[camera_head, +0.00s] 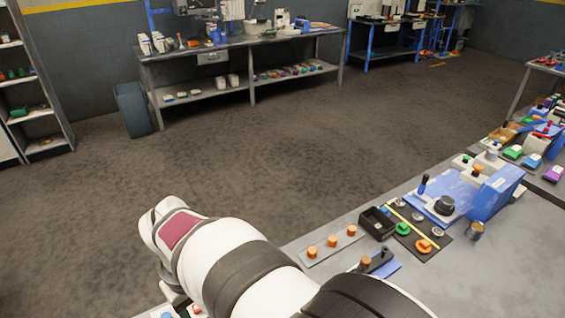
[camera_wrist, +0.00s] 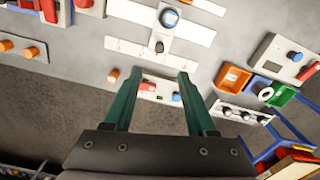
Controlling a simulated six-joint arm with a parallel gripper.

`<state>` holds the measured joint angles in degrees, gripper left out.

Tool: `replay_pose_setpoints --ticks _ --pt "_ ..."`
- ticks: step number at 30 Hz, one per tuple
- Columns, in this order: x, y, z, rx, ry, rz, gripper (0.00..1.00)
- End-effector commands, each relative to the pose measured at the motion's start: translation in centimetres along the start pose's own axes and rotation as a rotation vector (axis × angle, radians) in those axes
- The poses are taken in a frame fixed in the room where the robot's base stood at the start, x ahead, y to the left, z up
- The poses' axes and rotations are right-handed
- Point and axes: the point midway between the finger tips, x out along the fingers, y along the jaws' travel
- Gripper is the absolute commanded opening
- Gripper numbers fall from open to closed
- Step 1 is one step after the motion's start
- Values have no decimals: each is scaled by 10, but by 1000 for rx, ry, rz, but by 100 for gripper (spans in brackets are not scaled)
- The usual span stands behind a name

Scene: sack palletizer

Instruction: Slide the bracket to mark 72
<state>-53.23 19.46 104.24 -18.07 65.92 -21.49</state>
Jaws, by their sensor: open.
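My gripper (camera_wrist: 156,77) shows in the wrist view with its two green fingers spread apart and nothing between them. I cannot tell for certain whether this crosspiece is the bracket. No number or mark 72 is legible in either view. The head view does not show my gripper; my arm covers the lower middle.
A white block with a red part (camera_wrist: 148,87) and a blue knob sits near the fingertips. Orange and green trays (camera_wrist: 234,78) lie to the right. In the head view, a blue fixture (camera_head: 495,195) and black bin (camera_head: 376,222) crowd the bench.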

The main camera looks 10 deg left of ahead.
Motion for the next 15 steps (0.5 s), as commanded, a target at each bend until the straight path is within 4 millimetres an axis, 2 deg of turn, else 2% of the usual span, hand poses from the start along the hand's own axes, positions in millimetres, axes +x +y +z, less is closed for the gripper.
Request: replay_pose_setpoints --ticks 9,15 --pt "91 1 3 7 -7 -2 57" --pt "129 1 2 8 -5 -2 57"
